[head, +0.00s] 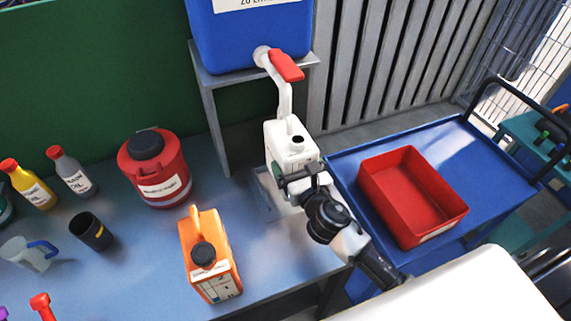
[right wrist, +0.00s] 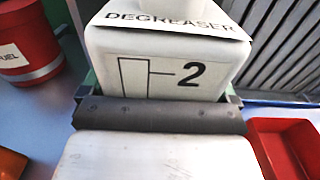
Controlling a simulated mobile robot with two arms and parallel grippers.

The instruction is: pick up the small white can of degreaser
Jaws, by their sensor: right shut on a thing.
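The small white can of degreaser (head: 281,144) is upright in the head view, just below the tap of the blue container. The right wrist view shows its front (right wrist: 165,65) close up, with the word DEGREASER and a 2. A small dark opening or cap shows on its top. My right gripper (head: 303,180) is shut on the can, with a finger at each side of it in the right wrist view. I cannot tell whether the can's base touches anything; the gripper hides part of it. My left gripper is not in view.
The blue container (head: 250,38) with a red-levered tap (head: 286,65) stands on a grey stand. A red fuel can (head: 155,170) and an orange can (head: 210,265) stand on the bench, left. A blue cart (head: 345,160) holds a red bin (head: 440,215), right.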

